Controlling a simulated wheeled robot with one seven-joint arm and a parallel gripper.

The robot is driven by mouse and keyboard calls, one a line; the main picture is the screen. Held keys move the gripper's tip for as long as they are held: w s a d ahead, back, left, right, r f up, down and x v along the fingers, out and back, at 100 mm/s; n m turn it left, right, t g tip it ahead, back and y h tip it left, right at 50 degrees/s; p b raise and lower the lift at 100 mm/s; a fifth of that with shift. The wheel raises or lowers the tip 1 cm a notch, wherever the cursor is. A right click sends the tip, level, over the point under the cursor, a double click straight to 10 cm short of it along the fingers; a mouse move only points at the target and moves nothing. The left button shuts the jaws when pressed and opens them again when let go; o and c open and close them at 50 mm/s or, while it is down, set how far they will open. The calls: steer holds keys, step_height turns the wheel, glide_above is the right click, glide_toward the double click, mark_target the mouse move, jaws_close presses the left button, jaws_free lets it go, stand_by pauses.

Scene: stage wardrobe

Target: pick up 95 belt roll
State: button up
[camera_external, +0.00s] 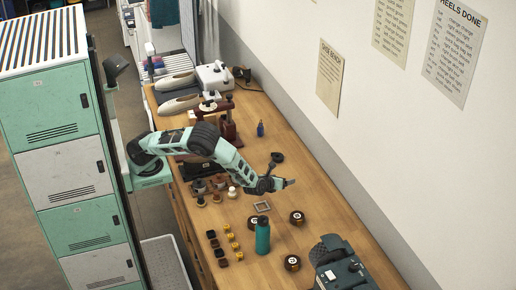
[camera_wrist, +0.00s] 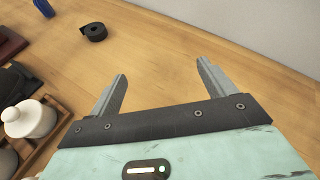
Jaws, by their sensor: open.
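Several dark rolls lie on the wooden bench (camera_external: 325,215). Three have round labels: one at right (camera_external: 297,217), one beside the teal bottle (camera_external: 252,222) and one nearer the front (camera_external: 292,263). The label numbers are too small to read, so I cannot tell which is 95. A plain black roll (camera_external: 277,157) with a loose end lies farther back; a black roll with a centre hole (camera_wrist: 93,31) shows at the upper left in the wrist view. My gripper (camera_external: 288,183) is open and empty above the bench, apart from the rolls; its fingers (camera_wrist: 162,68) have only bare wood between them.
A teal bottle (camera_external: 262,236) stands upright near the labelled rolls. A square grey frame (camera_external: 262,206) lies below my gripper. Small yellow and dark items (camera_external: 228,237) lie to the left. A dark green machine (camera_external: 340,268) stands at the front right. Bare bench lies right of my gripper, along the wall.

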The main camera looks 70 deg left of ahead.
mark_target(296, 216)
steer(key=s+d+f+m+h, duration=0.1)
steer(key=d+f+m, duration=0.1)
steer(key=d, duration=0.3)
steer(key=s+d+f+m+t+h, duration=0.1)
steer(key=d+f+m+h, duration=0.1)
steer(key=d, duration=0.3)
steer(key=s+d+f+m+t+h, duration=0.1)
steer(key=d+f+m, duration=0.1)
steer(key=d, duration=0.4)
steer(key=shift+s+m+h, duration=0.35)
steer(key=shift+m+h, duration=0.05)
steer(key=shift+m, duration=0.3)
steer(key=shift+w+d+f+t, duration=0.2)
steer(key=shift+t, duration=0.1)
steer(key=shift+f+p+x, duration=0.15)
steer(key=shift+p+x, duration=0.45)
steer(key=shift+x, duration=1.1)
steer(key=shift+f+p+x, duration=0.1)
steer(key=shift+p+x, duration=0.5)
steer(key=shift+x, duration=1.05)
steer(key=shift+s+a, duration=0.1)
steer(key=c, duration=1.1)
steer(key=shift+r, duration=0.1)
